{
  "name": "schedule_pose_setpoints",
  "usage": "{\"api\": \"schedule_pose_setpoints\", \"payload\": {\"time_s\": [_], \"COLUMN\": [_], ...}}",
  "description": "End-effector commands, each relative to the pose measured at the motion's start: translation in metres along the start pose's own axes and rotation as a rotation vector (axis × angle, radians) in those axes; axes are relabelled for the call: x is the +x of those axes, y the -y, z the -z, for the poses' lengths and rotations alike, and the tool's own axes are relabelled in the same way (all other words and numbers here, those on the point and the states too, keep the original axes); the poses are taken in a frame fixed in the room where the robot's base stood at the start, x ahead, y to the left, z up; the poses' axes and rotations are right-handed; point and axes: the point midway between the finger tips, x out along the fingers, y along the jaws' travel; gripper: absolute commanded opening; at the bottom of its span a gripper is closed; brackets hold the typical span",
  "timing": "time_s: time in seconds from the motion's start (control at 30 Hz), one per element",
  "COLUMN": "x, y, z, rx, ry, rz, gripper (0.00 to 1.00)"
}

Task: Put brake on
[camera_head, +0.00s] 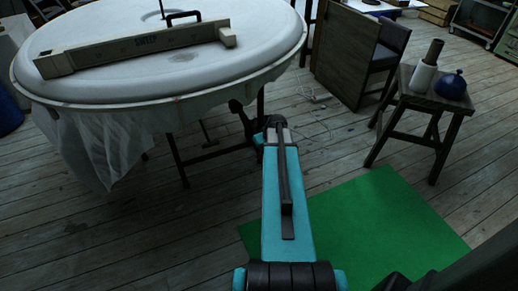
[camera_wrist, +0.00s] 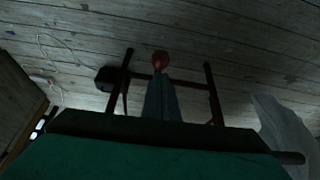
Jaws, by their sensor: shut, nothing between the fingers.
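In the wrist view, my gripper (camera_wrist: 160,80) is shut and empty, its fingers pointing away from the camera. A small reddish rounded piece (camera_wrist: 160,60) shows right at the fingertips, among the dark legs of a metal frame (camera_wrist: 212,92). I cannot tell if the fingers touch it, or if it is the brake. In the head view, my teal arm reaches forward to the near right edge of the big round white table (camera_head: 110,82). The gripper itself is hard to make out there.
A long beam with a black handle (camera_head: 140,48) lies on the white table. Thin cloth (camera_head: 100,145) hangs from its rim. A wooden stool (camera_head: 398,100) with a blue pot (camera_head: 450,86) stands at right.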

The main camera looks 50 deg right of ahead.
Motion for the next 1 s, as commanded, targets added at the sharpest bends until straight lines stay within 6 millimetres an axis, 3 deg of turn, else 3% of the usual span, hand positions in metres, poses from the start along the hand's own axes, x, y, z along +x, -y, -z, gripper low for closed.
{"api": "schedule_pose_setpoints", "payload": {"time_s": [0.43, 1.0], "x": [-0.022, -0.030], "y": [0.000, 0.000], "z": [-0.022, -0.022], "rx": [0.002, 0.000], "ry": [-0.001, -0.001], "rz": [-0.001, -0.001], "gripper": [0.00, 0.00]}}
